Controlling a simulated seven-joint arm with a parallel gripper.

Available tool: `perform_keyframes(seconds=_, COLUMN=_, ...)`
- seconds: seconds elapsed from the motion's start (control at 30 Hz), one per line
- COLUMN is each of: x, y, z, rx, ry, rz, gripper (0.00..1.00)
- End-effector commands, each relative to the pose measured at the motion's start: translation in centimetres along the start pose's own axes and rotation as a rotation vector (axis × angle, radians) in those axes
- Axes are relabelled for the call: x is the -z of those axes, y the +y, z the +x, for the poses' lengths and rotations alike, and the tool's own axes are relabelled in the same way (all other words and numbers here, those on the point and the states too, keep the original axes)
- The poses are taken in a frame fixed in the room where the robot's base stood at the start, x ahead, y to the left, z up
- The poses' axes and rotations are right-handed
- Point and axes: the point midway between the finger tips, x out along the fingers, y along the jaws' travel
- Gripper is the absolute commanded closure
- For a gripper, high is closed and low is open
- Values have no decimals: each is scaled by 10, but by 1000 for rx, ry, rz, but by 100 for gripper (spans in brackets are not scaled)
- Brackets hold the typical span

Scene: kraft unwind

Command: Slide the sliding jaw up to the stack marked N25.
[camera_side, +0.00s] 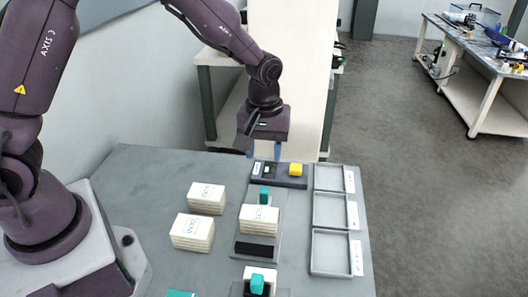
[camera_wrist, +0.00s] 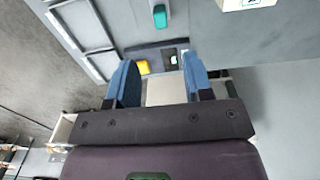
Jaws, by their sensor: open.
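My gripper (camera_side: 264,152) is at the far end of the table, above the dark panel. In the wrist view, its two blue fingers (camera_wrist: 160,78) are apart with nothing held between them. A teal block (camera_side: 264,194), which may be the sliding jaw's grip, stands behind a white stack (camera_side: 259,219) on the grey bed. This teal block (camera_wrist: 159,15) also shows near the top of the wrist view, beyond the fingertips and apart from them. A second teal block (camera_side: 257,284) is at the near edge. Stack markings are too small to read.
Two more white stacks (camera_side: 207,197) (camera_side: 192,232) stand left of the bed. The dark panel (camera_side: 265,178) carries a yellow button (camera_side: 295,170). Three empty grey trays (camera_side: 331,251) line the right side.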

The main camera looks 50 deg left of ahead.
Motion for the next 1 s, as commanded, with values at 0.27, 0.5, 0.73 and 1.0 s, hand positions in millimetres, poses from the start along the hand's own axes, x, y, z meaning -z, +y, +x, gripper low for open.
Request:
perform_keyframes(seconds=0.27, x=26, y=-14, z=20, rx=19, ry=-23, rz=-76, gripper=100)
perform_keyframes(seconds=0.5, x=99, y=-13, z=41, rx=22, ry=-180, rz=-152, gripper=100)
perform_keyframes(seconds=0.73, x=124, y=-2, z=21, rx=-10, ry=-335, rz=-58, gripper=100)
perform_keyframes(seconds=1.0, x=112, y=-3, z=25, rx=1, ry=-386, rz=2, gripper=100)
